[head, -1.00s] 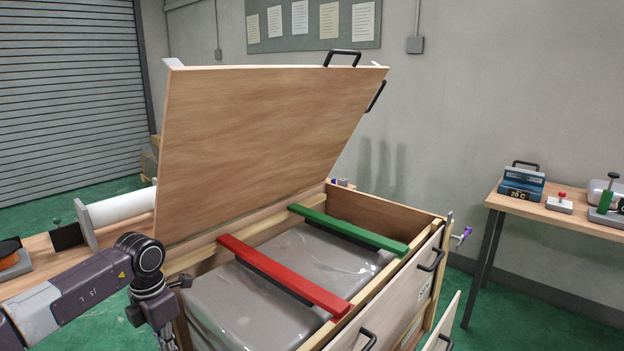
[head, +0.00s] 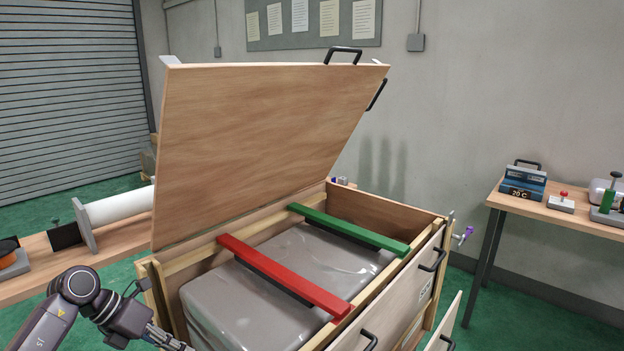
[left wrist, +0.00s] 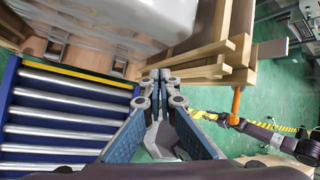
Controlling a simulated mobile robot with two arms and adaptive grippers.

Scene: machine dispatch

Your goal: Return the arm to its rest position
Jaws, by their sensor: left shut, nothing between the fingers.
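My left arm comes in at the lower left of the head view. Its gripper (head: 176,343) is partly cut off by the bottom edge, beside the near left corner of the open wooden crate (head: 158,290). In the left wrist view the left gripper (left wrist: 160,76) has its fingers together with nothing between them, and the crate's wooden edge is close beyond the tips. A dark jointed arm (left wrist: 287,143), seemingly my right one, shows at the right of that view by an orange piece (left wrist: 236,103). Its fingers are too small to make out.
The crate's lid (head: 260,150) stands raised. A red bar (head: 285,277) and a green bar (head: 348,229) lie across the grey wrapped load (head: 235,300). A roller conveyor (left wrist: 62,118) is left in the wrist view. A bench (head: 560,205) with devices stands right.

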